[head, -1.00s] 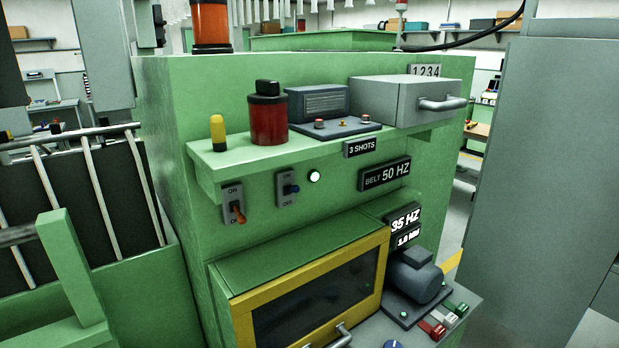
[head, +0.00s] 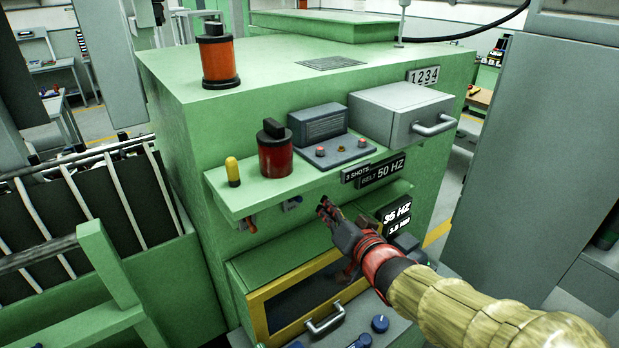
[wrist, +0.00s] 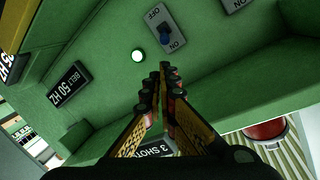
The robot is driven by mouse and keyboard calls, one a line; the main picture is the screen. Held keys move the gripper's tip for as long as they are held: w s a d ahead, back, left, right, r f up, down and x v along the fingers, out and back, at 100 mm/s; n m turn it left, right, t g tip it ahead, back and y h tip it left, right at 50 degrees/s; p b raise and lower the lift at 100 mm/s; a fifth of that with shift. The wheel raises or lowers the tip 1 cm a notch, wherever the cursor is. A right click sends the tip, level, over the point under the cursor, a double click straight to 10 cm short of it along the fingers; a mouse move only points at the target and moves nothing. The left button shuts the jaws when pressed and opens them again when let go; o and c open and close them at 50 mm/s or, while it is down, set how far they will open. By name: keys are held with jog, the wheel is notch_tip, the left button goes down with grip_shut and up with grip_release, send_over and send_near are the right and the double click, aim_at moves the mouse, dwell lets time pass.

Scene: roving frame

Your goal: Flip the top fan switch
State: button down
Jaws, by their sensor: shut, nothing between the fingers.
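Two lever switches sit on the green machine's front panel under the shelf. The switch with a blue lever (wrist: 165,36) is near the top middle of the wrist view, its plate marked ON and OFF. In the head view the blue-lever switch (head: 292,204) is mostly hidden by the shelf. The switch with an orange lever (head: 251,223) is to its left. In the wrist view its plate is cut by the top edge. I see no fan label. My gripper (head: 324,203) is shut and empty, right of the blue-lever switch; its fingertips (wrist: 160,74) appear apart from it.
A green shelf (head: 222,206) overhangs the switches, bearing a yellow-capped post (head: 233,172) and a red cylinder (head: 275,155). A lit white lamp (wrist: 138,56) is beside the blue-lever switch. A yellow-framed window (head: 262,318) lies below; a grey drawer box (head: 390,118) is right.

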aim_at(297, 199)
jog(key=shift+a, duration=0.2)
jog(key=shift+w, duration=0.1)
jog(key=x, duration=0.9)
jog(key=shift+w+a, duration=0.2)
jog(key=shift+w, duration=0.2)
jog(key=shift+f+b, duration=0.2)
jog(key=shift+b, duration=0.4)
jog(key=shift+f+b, duration=0.1)
jog(key=shift+b, duration=0.2)
